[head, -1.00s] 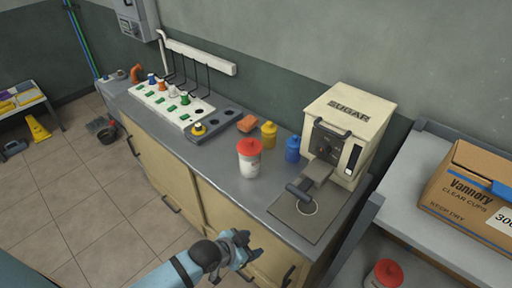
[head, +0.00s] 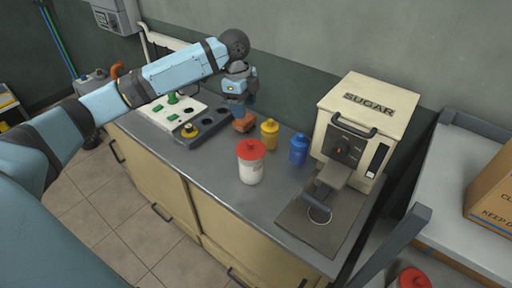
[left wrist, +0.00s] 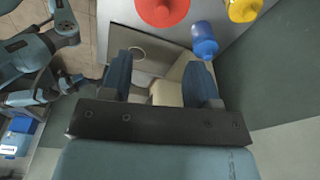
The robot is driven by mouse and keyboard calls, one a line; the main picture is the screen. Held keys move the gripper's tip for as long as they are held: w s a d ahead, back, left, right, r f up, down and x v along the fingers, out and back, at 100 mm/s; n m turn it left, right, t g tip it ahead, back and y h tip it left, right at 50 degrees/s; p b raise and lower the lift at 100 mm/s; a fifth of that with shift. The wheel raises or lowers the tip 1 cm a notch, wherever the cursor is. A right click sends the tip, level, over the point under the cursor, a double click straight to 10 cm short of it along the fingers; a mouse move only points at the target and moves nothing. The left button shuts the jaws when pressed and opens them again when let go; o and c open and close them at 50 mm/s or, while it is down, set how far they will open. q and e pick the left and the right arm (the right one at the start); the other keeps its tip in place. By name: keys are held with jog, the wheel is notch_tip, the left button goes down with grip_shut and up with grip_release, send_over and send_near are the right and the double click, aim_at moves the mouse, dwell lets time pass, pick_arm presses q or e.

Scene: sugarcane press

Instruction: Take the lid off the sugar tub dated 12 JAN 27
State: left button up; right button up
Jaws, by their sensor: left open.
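A white tub with a red lid (head: 250,164) stands upright on the counter, lid on; I cannot read a date on it. Its red lid also shows at the top of the left wrist view (left wrist: 162,9). A second red-lidded tub (head: 412,279) is partly in view at the bottom right, on the lower shelf. My left gripper (head: 240,112) is up over the back of the counter, behind and left of the first tub and apart from it. In the left wrist view its two fingers (left wrist: 160,68) are open and empty. Another arm of mine shows at left there, its jaws unclear.
A blue bottle (head: 298,150) and a yellow bottle (head: 269,134) stand behind the tub. The SUGAR machine (head: 360,125) is at right, with a dark mat before it. An orange block (head: 244,123) and a grey holder (head: 203,133) lie left. The counter's front is clear.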

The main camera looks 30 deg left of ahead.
pick_arm(q)
send_over(251, 142)
jog(key=a, duration=0.1)
notch_tip(251, 142, down, 8)
jog(key=shift+s+r, duration=0.15)
jog(key=shift+w+d+f, duration=0.1)
jog(key=shift+d+f, duration=0.1)
jog(key=shift+f, duration=1.15)
jog(key=shift+w+d+f, duration=0.1)
jog(key=shift+d+f, duration=0.05)
jog(key=shift+f, duration=1.2)
jog(key=c, duration=1)
